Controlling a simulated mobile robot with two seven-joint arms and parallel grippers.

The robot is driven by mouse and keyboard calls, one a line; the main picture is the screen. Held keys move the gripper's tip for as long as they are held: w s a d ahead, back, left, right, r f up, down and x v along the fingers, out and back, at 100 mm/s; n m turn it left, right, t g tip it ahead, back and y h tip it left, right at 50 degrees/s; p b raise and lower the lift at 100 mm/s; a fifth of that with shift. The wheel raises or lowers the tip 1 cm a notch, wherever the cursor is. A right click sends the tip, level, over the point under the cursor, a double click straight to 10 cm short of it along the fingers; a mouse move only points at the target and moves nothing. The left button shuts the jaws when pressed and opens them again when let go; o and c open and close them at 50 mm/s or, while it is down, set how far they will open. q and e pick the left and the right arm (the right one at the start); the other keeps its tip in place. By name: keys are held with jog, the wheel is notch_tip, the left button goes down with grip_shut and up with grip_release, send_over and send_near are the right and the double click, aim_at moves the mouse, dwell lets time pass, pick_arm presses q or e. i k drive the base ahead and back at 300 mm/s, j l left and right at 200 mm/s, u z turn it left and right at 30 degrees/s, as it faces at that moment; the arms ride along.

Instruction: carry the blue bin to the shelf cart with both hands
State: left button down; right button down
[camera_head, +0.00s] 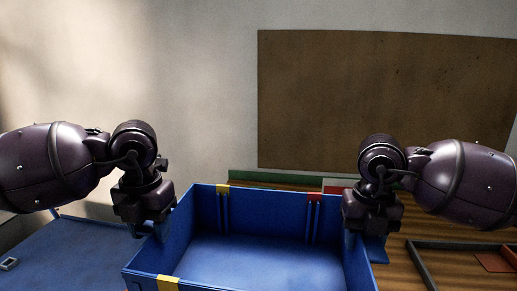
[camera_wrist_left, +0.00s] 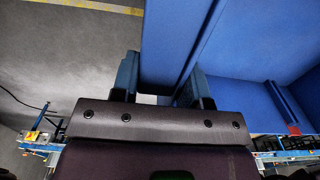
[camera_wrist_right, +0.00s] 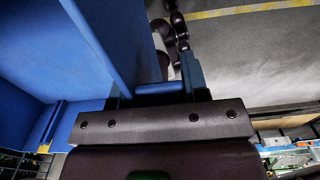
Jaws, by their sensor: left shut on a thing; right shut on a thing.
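The blue bin (camera_head: 262,258) is in the lower middle of the head view, open at the top, with yellow and red clips on its rim. Its inside looks empty where it shows; its near part is cut off. My left gripper (camera_head: 152,226) is shut on the left wall, which also shows between the fingers in the left wrist view (camera_wrist_left: 175,40). My right gripper (camera_head: 364,232) is shut on the right wall, seen too in the right wrist view (camera_wrist_right: 110,40). I cannot make out the shelf cart for certain.
A wooden surface (camera_head: 420,225) with a dark-edged frame (camera_head: 424,262) lies behind and right of the bin. A blue flat surface (camera_head: 75,255) is at the left. A brown board (camera_head: 385,100) hangs on the wall. Grey floor with a yellow stripe (camera_wrist_right: 260,8) shows below.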

aim_at(82, 264)
jog(key=k+j, duration=0.1)
jog(key=j, duration=0.9)
jog(key=k+j+u, duration=0.1)
jog(key=j, duration=1.85)
jog(key=k+u, duration=0.05)
jog(key=k, duration=0.05)
